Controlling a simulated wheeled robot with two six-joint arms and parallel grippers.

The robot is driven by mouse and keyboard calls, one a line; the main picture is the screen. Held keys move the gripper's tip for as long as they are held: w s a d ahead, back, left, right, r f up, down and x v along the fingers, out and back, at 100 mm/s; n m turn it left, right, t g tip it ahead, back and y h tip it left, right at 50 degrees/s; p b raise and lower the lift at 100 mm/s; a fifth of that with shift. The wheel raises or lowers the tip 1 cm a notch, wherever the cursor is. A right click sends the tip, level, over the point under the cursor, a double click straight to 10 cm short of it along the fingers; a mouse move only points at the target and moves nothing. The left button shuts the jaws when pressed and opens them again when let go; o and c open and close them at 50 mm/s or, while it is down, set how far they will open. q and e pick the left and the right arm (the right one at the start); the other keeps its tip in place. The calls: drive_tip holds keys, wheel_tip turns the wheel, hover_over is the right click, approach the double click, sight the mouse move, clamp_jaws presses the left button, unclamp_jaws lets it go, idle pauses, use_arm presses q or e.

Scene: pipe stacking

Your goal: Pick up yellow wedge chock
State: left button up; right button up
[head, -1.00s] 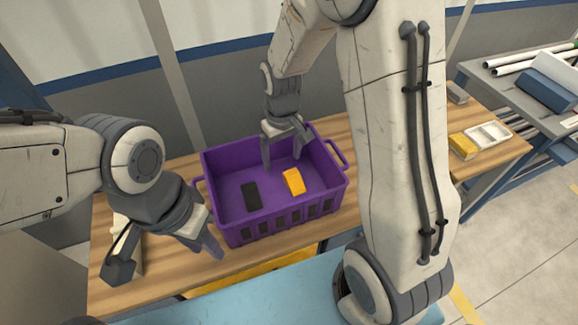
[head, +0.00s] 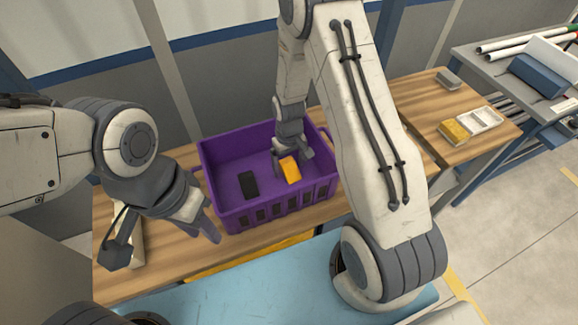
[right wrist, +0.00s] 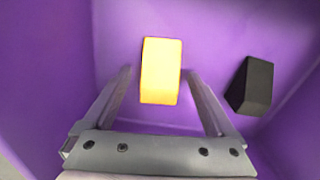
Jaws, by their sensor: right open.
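The yellow wedge chock (head: 290,170) lies in the purple crate (head: 262,212), towards its right side. In the right wrist view the yellow wedge chock (right wrist: 161,70) shows ahead of and between the two open fingers. My right gripper (head: 291,160) is open and reaches down into the crate, close to the chock; in the right wrist view the right gripper (right wrist: 158,82) holds nothing.
A black wedge (head: 248,185) lies in the crate left of the yellow one; it also shows in the right wrist view (right wrist: 251,86). The crate walls surround my right gripper. A yellow sponge-like block (head: 453,131) and a white tray (head: 482,120) sit on the bench at right.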

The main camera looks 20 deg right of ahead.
drive_tip(key=shift+f, duration=0.2)
clamp_jaws()
